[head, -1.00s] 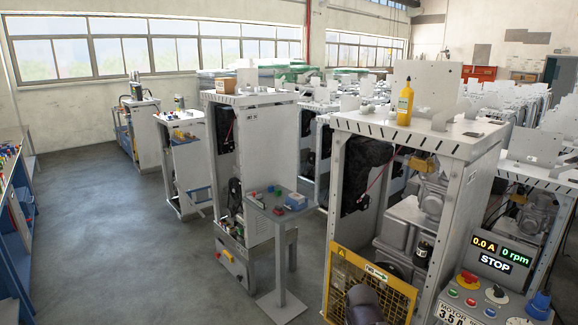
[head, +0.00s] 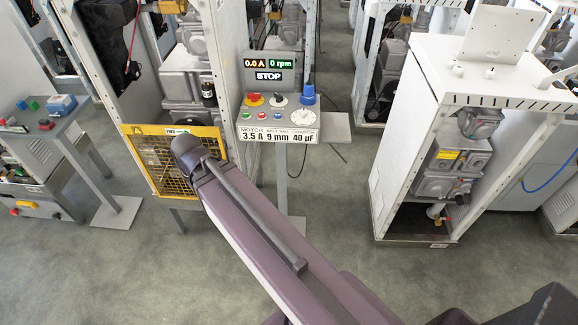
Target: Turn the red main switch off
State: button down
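The red main switch (head: 254,98) is a red rotary knob on a yellow plate, at the upper left of a small grey control panel (head: 242,104) in the upper middle of the head view. The angle of its handle is too small to read surely. The display (head: 268,76) above it reads 0.0 A, 0 rpm and STOP. My purple-grey arm crosses the lower middle, with its upper end in front of the yellow guard, left of and below the panel. My gripper does not show.
The panel also carries a black knob (head: 278,99), a blue knob (head: 308,95), a white dial (head: 299,117) and small buttons. A yellow mesh guard (head: 150,160) fronts the machine at left. A white machine frame (head: 400,140) stands at right. Floor between is clear.

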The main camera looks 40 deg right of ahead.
aim_at(254, 96)
jog(key=z, duration=0.9)
jog(key=k, duration=0.5)
jog(key=u, duration=0.1)
jog(key=i, duration=0.6)
